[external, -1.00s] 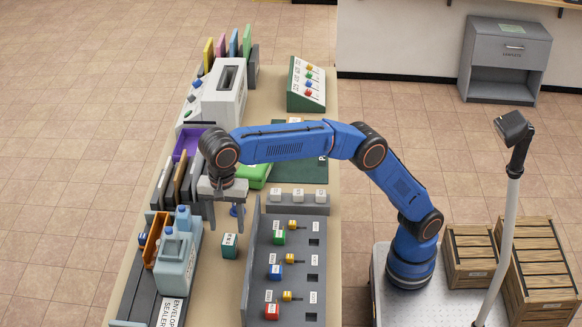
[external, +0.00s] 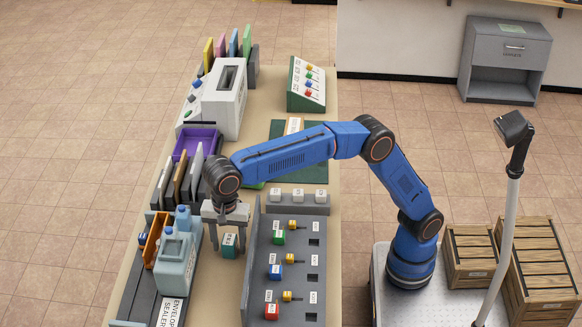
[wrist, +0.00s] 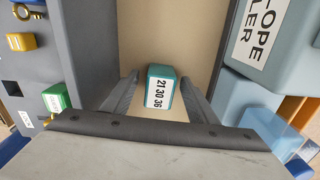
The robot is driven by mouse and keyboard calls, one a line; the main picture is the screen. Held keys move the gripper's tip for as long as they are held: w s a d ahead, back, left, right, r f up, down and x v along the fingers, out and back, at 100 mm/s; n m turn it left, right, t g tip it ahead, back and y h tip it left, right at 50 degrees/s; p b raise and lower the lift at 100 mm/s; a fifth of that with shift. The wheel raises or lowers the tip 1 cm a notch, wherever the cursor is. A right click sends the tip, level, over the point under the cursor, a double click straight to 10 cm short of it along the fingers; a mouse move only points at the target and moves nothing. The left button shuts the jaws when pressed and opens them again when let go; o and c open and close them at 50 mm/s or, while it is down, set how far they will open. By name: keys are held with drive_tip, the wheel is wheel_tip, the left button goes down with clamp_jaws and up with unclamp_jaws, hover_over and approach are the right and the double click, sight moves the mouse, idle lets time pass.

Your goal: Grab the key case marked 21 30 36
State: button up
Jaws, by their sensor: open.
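The key case marked 21 30 36 is a small teal block (external: 229,246) with a white label, standing on the table between the grey key panel and the envelope sealer. In the wrist view the case (wrist: 160,88) shows its label, lying between and a little beyond my fingertips. My gripper (external: 228,240) points down over the case with its fingers open on either side of it. The wrist view shows both fingers of my gripper (wrist: 158,92) apart, with a gap beside the case. Whether they touch the case is not clear.
The grey key panel (external: 254,262) with coloured keys stands close on the right. The light blue envelope sealer (external: 174,262) stands close on the left. A purple tray (external: 194,140) and upright folders (external: 181,182) are further back. The gap around the case is narrow.

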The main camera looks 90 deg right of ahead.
drive_tip(key=c, duration=1.2)
drive_tip(key=shift+r, duration=0.1)
